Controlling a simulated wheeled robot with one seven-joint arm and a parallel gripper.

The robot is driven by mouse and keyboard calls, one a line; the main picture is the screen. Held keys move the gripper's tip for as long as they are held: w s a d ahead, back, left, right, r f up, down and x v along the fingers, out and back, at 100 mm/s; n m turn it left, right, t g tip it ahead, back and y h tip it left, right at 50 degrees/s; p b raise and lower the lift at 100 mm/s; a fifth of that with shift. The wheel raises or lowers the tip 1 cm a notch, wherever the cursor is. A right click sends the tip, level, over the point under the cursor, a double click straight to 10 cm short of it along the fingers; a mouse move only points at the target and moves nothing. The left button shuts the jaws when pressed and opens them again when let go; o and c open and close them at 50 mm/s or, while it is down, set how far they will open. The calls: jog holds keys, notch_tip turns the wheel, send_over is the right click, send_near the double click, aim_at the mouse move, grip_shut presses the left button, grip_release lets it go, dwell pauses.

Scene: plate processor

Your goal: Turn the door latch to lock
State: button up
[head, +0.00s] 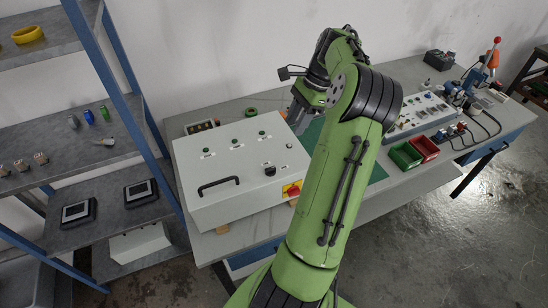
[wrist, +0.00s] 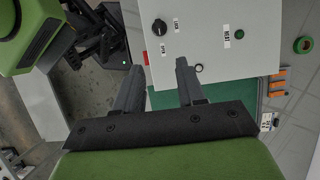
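The door latch looks to be the black round knob (head: 269,170) on the lid of the light grey control box (head: 235,160). In the wrist view the knob (wrist: 159,26) has two small printed labels beside it, too small to read surely. My gripper (head: 297,112) is above the box's far right edge, beyond the knob. In the wrist view my gripper (wrist: 157,78) has its two fingers apart with nothing between them. The knob is beyond the left fingertip, not touched.
The lid also has a black handle (head: 218,184), a small round fitting (head: 289,146) and several green buttons. A red-and-yellow switch (head: 292,190) is on its front right. Red and green bins (head: 406,156) stand right of my arm. A blue-framed shelf (head: 110,60) is at the left.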

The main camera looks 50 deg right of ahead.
aim_at(271, 168)
jog(key=x, duration=0.5)
jog(key=b+x, duration=0.1)
jog(key=x, duration=0.4)
jog(key=b+x, duration=0.1)
jog(key=x, duration=0.4)
jog(key=shift+w+a+f, duration=0.2)
jog(key=shift+a, duration=0.25)
grip_shut()
